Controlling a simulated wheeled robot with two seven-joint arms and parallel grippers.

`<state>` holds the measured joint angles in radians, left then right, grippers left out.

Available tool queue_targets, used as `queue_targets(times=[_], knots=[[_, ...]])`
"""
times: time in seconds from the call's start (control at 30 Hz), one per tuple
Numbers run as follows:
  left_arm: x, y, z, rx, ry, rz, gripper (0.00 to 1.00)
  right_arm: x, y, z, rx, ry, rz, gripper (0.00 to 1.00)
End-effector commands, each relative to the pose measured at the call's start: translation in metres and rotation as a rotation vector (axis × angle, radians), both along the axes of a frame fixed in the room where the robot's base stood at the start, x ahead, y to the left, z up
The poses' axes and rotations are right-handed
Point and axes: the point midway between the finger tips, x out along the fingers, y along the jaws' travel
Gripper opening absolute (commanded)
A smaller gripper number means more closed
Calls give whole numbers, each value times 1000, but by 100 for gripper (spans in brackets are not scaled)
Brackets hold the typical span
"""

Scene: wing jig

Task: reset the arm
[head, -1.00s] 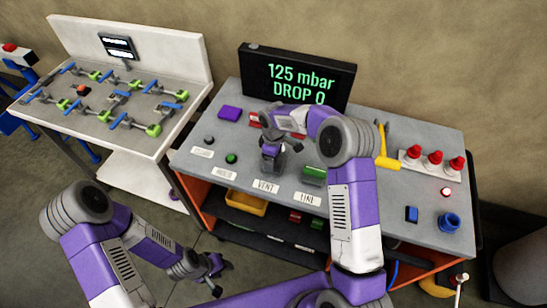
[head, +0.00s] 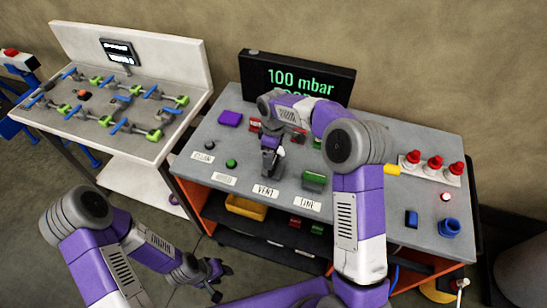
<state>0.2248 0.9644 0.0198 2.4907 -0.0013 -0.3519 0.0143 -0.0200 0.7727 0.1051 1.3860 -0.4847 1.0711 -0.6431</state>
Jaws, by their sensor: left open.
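My left arm comes in from the left and folds low in front of the bench. Its left gripper (head: 215,279) is open and empty, over the floor. My right arm reaches over the grey bench (head: 225,140). Its right gripper (head: 270,166) points down above the bench near the VENT label (head: 265,191); I cannot tell whether its fingers are apart. A black display (head: 335,76) at the back reads 100 mbar in green; its second line is mostly hidden by my right arm.
A purple block (head: 230,119), a green button (head: 231,163) and a green block (head: 314,181) sit on the bench. Several red-topped posts (head: 433,163) and a blue cup (head: 449,228) stand at right. A white table (head: 60,122) with clamps is at left.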

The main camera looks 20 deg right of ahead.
Motion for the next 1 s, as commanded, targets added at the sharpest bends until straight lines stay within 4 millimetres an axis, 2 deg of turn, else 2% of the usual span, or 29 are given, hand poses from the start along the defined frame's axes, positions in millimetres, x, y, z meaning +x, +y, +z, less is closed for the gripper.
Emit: queue_targets(times=[0.13, 0.67, 0.77, 1.0], knots=[[0, 0, 0, 0, 0, 0, 43, 0, 0, 9, 0, 0, 0, 100], [0, 0, 2, 0, 0, 0, 43, 0, 0, 11, 0, 0, 0, 100], [0, 0, 15, 0, 0, 0, 43, 0, 0, 23, 0, 0, 0, 100], [0, 0, 59, 0, 0, 0, 43, 0, 0, 68, 0, 0, 1, 100]])
